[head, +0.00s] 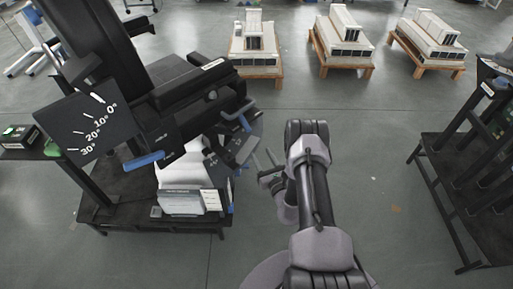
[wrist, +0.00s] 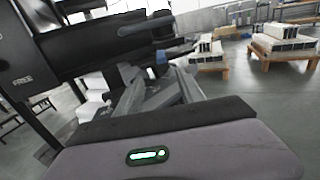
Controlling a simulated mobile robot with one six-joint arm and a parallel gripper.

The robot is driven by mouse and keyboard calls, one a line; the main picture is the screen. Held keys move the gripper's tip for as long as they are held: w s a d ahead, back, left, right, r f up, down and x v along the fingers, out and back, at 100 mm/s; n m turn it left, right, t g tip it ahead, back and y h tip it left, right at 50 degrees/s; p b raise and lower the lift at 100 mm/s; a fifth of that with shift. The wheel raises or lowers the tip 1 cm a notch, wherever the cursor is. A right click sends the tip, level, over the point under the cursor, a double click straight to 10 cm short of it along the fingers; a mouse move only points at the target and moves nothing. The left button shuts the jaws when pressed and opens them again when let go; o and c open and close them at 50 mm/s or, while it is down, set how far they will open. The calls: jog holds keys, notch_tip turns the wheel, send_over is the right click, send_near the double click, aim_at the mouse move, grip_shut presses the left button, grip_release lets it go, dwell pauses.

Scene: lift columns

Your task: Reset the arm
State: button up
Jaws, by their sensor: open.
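My arm rises from the lower right of the head view and bends at the elbow. The machine carries a black angle plate (head: 88,118) marked 0°, 10°, 20° and 30°. A blue-ended lever (head: 145,160) sticks out below the plate. The machine also shows in the wrist view (wrist: 95,47), marked "FREE".
The machine stands on a black table (head: 125,205) with a white box (head: 190,201) at its front. A black rack (head: 470,165) stands at the right. Several wooden pallets with pale blocks (head: 341,42) stand at the back. The floor between is clear.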

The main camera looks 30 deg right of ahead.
jog(key=w+a+r+n+g+y, duration=0.2)
jog(key=a+r+n+y, duration=0.45)
jog(key=a+r, duration=0.45)
jog(key=w+a+r+n+g+y, duration=0.2)
jog(key=a+r+n+y, duration=0.4)
jog(key=a+r+y, duration=0.45)
jog(key=s+a+r+n+g, duration=0.8)
jog(key=s+a+r, duration=0.1)
jog(key=a+r, duration=0.15)
jog(key=s+a+r+n+g+h, duration=0.25)
jog(key=s+n+g+h, duration=0.35)
jog(key=s, duration=0.8)
jog(key=s+d+r+n+t+h, duration=0.2)
jog(key=s+d+n+t+h, duration=0.4)
jog(key=s+d, duration=0.3)
jog(key=shift+d+r+n, duration=0.25)
jog(key=shift+r+n, duration=0.05)
jog(key=shift+n, duration=0.05)
